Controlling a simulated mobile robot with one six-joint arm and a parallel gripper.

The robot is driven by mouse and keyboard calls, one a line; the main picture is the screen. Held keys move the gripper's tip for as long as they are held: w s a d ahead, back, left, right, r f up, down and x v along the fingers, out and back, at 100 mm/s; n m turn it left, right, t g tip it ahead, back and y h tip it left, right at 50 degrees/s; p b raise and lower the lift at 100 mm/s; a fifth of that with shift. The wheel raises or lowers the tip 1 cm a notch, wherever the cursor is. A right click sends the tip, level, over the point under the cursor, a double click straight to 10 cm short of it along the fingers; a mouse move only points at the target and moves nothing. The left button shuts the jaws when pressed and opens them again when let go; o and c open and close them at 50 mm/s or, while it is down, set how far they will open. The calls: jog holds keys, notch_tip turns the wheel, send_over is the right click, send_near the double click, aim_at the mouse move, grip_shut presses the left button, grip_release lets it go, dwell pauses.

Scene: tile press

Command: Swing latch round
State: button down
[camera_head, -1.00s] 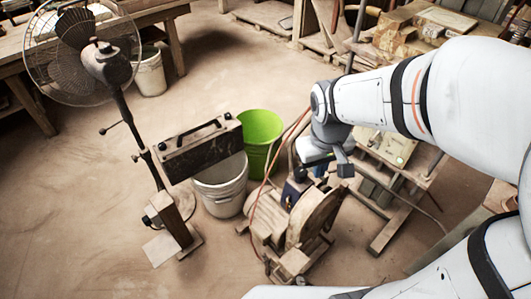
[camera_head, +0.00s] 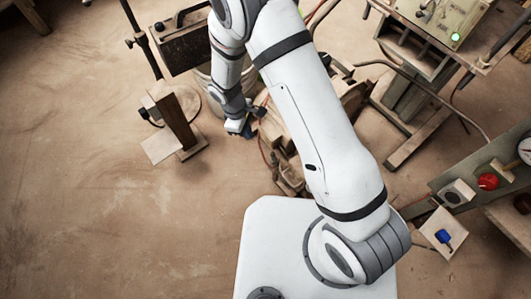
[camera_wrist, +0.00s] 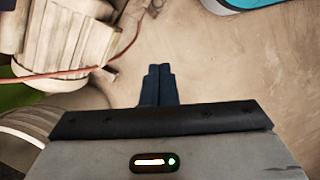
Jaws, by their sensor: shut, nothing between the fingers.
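No part is clearly recognisable as the latch. A small blue handle-like piece (camera_head: 443,237) sits on a pale square plate (camera_head: 432,228) at the lower right in the head view; I cannot tell if it is the latch. My gripper (camera_head: 247,131) hangs over the floor left of centre, far to the left of that plate. In the wrist view its dark fingers (camera_wrist: 158,84) are together, with nothing between them, above bare floor. The blue piece is not seen in the wrist view.
A grey panel with a red knob (camera_head: 488,181) and a dial gauge (camera_head: 526,151) stands at the right edge. A machine box with a green light (camera_head: 455,37) is at the upper right. A wooden stand (camera_head: 170,117) is left of my gripper. The lower-left floor is clear.

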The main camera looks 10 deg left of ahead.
jog(key=s+d+f+b, duration=0.1)
jog(key=d+f+b, duration=0.3)
jog(key=f, duration=0.6)
jog(key=shift+s+d+b, duration=0.2)
jog(key=shift+d+b, duration=0.1)
jog(key=shift+d, duration=0.85)
jog(key=shift+f, duration=0.1)
